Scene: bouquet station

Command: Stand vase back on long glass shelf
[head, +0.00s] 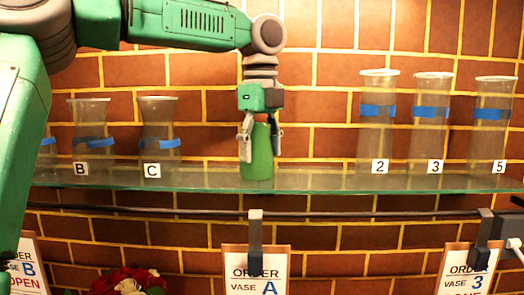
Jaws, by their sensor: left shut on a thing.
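My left gripper (260,137) comes down from above, in front of the brick wall. It is shut on a green vase (259,155), with one finger on each side of its upper part. The vase is upright, and its base is at the long glass shelf (330,181), between the two groups of clear vases. I cannot tell whether the base touches the glass. Part of what looks like my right gripper (510,243) shows at the lower right edge, below the shelf; its fingers are mostly cut off.
Clear vases B (91,128) and C (160,125) stand left on the shelf; vases 2 (377,130), 3 (430,130) and 5 (491,130) stand right. Order clipboards (256,272) hang below on a rail (350,217). Red and white flowers (128,281) are at the bottom.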

